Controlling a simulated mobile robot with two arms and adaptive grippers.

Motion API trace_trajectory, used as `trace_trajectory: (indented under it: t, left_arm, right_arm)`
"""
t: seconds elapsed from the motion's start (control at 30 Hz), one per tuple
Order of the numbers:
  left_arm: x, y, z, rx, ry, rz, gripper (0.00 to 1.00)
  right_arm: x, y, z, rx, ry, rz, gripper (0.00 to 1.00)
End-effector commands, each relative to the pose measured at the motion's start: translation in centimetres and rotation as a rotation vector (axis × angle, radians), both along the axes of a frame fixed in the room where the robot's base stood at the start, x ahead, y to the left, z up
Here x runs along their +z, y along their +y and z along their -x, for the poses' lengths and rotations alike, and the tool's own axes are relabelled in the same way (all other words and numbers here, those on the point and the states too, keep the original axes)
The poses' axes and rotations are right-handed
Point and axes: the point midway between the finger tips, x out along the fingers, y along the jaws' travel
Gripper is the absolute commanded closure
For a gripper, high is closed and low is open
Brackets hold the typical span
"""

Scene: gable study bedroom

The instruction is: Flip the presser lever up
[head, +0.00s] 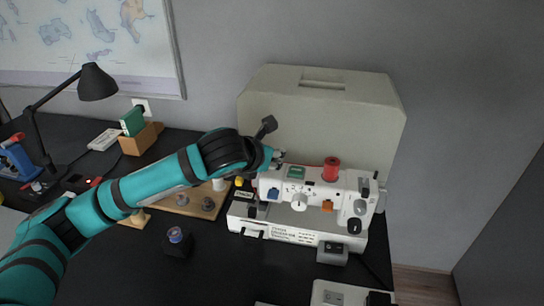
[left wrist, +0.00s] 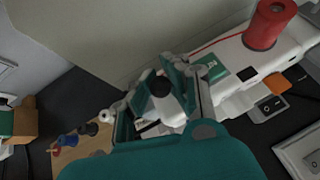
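A white sewing machine (head: 320,190) stands on the dark desk with a red thread spool on top; it also shows in the left wrist view (left wrist: 235,75). My left gripper (head: 277,157) is at the back of the machine head's left end, mostly hidden by my arm in the head view. In the left wrist view the two fingers of my left gripper (left wrist: 162,98) are apart. A round black knob (left wrist: 159,84) shows between them; it may be the presser lever's end, but the lever's shaft and position are hidden. I cannot tell whether a finger touches it. My right gripper is out of view.
A large pale machine cover (head: 320,110) stands close behind the machine. A wooden tray with spools (head: 195,200) and a small dark block (head: 178,242) lie left of the machine. A black lamp (head: 97,82) stands far left. The desk's front middle is clear.

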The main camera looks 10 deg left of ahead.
Motion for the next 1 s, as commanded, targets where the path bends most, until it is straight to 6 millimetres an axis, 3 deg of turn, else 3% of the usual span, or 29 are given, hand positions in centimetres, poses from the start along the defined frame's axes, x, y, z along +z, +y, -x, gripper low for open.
trace_trajectory:
  t: [0.03,0.27,0.67,1.0]
  left_arm:
    - [0.2,0.0,0.0,0.000,-0.004,0.000,0.84]
    - [0.1,0.0,0.0,0.000,-0.001,0.000,0.57]
    - [0.8,0.2,1.0,-0.002,-0.001,0.001,0.57]
    - [4.9,1.6,6.5,-0.002,-0.003,0.001,0.57]
  right_arm:
    - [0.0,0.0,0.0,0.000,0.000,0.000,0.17]
    - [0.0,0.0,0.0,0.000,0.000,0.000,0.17]
    - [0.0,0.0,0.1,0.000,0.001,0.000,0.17]
    - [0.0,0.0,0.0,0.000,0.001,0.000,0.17]
